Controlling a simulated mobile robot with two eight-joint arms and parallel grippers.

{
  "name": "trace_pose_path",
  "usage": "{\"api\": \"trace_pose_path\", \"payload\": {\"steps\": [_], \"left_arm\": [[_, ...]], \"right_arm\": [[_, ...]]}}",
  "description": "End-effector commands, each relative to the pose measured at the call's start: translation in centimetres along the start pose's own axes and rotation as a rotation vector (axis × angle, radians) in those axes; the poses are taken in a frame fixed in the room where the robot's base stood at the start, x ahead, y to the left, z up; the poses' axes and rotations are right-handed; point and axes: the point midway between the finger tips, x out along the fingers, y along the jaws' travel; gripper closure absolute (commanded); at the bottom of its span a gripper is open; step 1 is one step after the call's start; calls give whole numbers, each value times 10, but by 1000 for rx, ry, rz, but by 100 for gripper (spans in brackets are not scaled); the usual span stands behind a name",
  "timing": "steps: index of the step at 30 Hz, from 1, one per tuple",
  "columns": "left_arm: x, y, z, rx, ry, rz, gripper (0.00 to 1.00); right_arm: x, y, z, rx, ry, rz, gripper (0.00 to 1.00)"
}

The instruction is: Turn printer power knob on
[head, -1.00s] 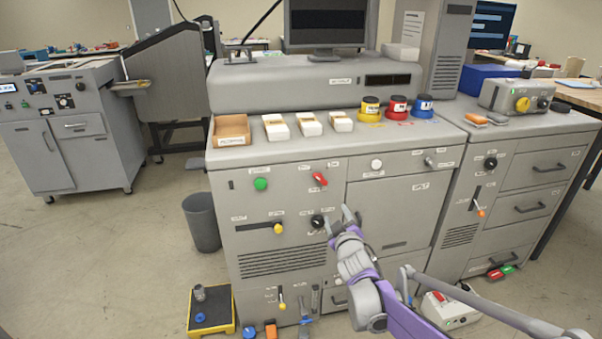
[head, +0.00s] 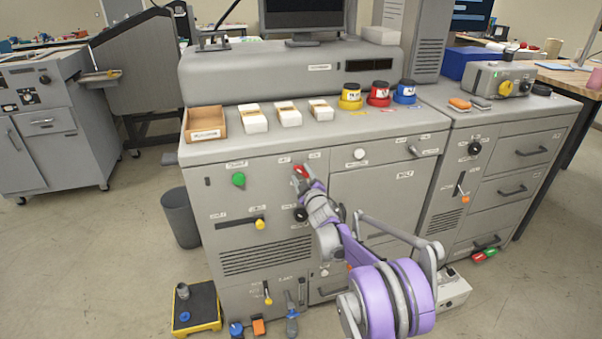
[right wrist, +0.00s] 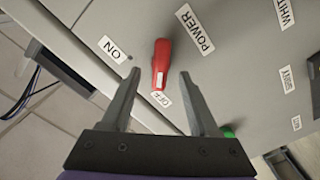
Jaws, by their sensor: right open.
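The red power knob (head: 300,170) is on the upper front of the grey printer cabinet (head: 340,130). In the right wrist view the red knob (right wrist: 162,58) sits beside the POWER label (right wrist: 194,30). Its white-marked end points at the OFF label (right wrist: 161,99), and the ON label (right wrist: 112,49) is to the left. My right gripper (right wrist: 158,76) is open, its two fingers reaching to either side of the knob without visible grip on it. In the head view my right gripper (head: 306,182) partly covers the knob. My left gripper is not in view.
A green button (head: 238,179) is left of the knob, and a black dial (head: 300,214) is below it. A white button (head: 359,154) is to the right. A yellow-handled slider (head: 260,224) is lower left. Trays and ink jars (head: 379,94) stand on top.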

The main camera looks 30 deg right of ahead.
Motion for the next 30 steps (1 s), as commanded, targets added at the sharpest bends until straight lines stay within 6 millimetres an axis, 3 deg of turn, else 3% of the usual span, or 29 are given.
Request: {"api": "trace_pose_path", "payload": {"steps": [4,13,23,30], "left_arm": [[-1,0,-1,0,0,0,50],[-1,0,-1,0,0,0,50],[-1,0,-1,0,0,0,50],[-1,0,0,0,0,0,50]], "right_arm": [[10,0,0,1,0,0,39],[11,0,0,1,0,0,41],[11,0,0,1,0,0,100],[11,0,0,3,0,0,100]]}}
